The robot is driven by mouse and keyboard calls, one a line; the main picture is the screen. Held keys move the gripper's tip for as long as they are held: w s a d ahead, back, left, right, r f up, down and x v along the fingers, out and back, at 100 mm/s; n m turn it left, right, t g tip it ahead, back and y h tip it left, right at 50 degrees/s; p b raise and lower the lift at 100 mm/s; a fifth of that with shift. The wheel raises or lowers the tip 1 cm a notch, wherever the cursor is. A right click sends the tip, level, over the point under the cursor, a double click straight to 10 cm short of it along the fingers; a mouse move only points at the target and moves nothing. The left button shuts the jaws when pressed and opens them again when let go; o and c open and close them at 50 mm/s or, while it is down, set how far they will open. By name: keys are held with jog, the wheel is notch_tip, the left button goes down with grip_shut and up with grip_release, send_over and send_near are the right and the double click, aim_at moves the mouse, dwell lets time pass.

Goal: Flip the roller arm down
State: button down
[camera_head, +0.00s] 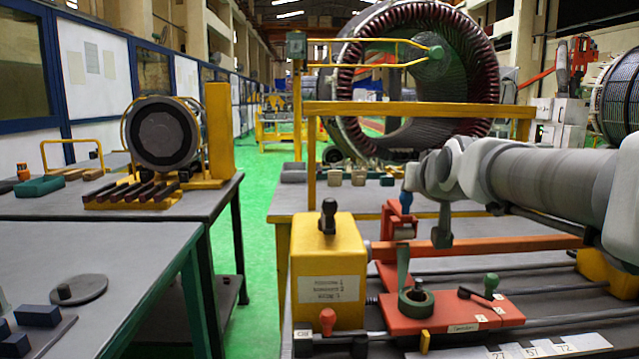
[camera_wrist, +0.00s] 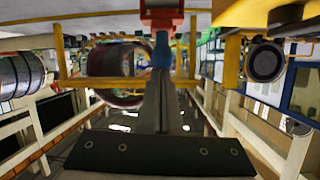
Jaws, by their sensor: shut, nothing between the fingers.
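The roller arm appears to be the red upright bracket (camera_head: 391,222) with a small roller, standing above the orange rail in the head view. In the wrist view the red bracket (camera_wrist: 162,16) is at the top centre, its roller showing as a pale patch. My gripper (camera_head: 407,199) is beside the bracket's upper part, reaching in from the right. In the wrist view the fingers of my gripper (camera_wrist: 163,60) are shut and empty, with a blue end close to the bracket. I cannot tell whether they touch it.
A yellow box (camera_head: 328,262) with a black knob stands left of the bracket. An orange rail (camera_head: 500,246) crosses behind. A yellow frame (camera_head: 420,108) spans the back.

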jog(key=shift+f, duration=0.75)
jog(key=r+p, duration=0.2)
jog(key=r, duration=0.1)
jog(key=w+r+p, duration=0.1)
jog(key=r, duration=0.1)
jog(key=shift+d+r, duration=0.15)
jog(key=shift+d, duration=0.1)
jog(key=s+p, duration=0.1)
jog(key=s, duration=0.9)
jog(key=shift+a+f, duration=0.2)
jog(key=shift+f, duration=0.25)
jog(key=s+a+f+n+g, duration=0.3)
jog(key=s+f+g, duration=0.5)
jog(key=s+f, duration=1.2)
notch_tip(320, 180, up, 20)
jog(key=a+m+p, duration=0.1)
jog(key=p, duration=1.9)
jog(key=shift+w+a+r+y, duration=0.15)
jog(key=shift+w+r+y, duration=0.15)
jog(key=shift+y, duration=0.1)
